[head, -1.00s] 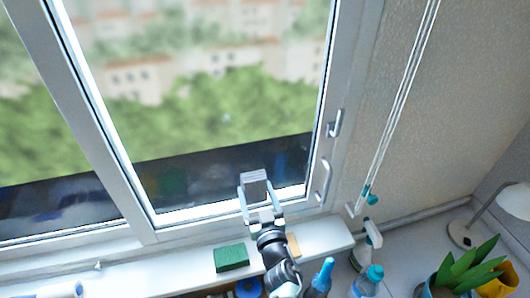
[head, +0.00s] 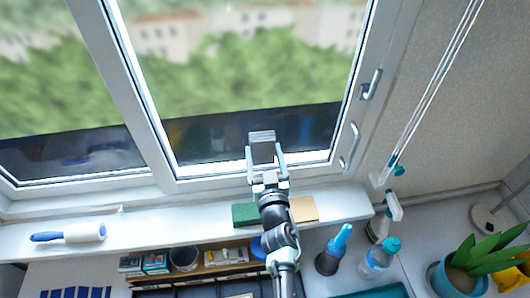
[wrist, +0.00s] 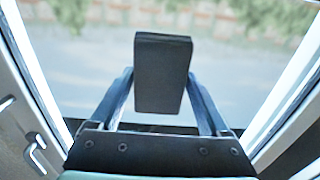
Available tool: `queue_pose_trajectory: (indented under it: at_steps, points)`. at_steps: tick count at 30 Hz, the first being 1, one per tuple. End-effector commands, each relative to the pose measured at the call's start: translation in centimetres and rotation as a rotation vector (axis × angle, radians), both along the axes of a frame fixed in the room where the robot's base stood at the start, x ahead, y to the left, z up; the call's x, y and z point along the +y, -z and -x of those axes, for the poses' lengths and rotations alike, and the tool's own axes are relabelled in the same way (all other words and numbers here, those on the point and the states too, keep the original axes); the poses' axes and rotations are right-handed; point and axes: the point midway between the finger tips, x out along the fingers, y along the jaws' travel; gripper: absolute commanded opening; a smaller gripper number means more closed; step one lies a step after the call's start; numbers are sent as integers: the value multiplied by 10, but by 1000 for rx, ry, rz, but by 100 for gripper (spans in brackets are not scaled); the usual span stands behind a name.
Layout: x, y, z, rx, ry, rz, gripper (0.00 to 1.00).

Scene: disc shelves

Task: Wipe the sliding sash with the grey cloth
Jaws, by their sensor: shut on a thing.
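The sliding sash is the right-hand window panel (head: 235,95), with a pale frame and a pull handle (head: 350,145) at its right side. My gripper (head: 266,158) is in front of its lower part, above the sill. It is shut on the grey cloth (head: 262,135), which looks like a flat folded pad. In the wrist view the cloth (wrist: 162,72) is a dark grey block between the two fingers, with the glass behind it. I cannot tell whether the cloth touches the glass.
On the sill are a lint roller (head: 70,234), a green sponge (head: 245,214) and a tan block (head: 303,208). Below stand a blue-topped bottle (head: 332,252), a clear bottle (head: 378,258), a spray bottle (head: 386,215) and a potted plant (head: 465,268). Blind cords (head: 435,90) hang at the right.

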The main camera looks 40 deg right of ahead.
Motion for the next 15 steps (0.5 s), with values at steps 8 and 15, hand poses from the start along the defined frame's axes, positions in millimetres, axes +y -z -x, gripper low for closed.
queue_pose_trajectory:
  at_steps: [8, 15]
  points:
    - [11, 1, 22, 1, -2, 0, 36]
    - [21, 3, 43, 2, -1, 1, 36]
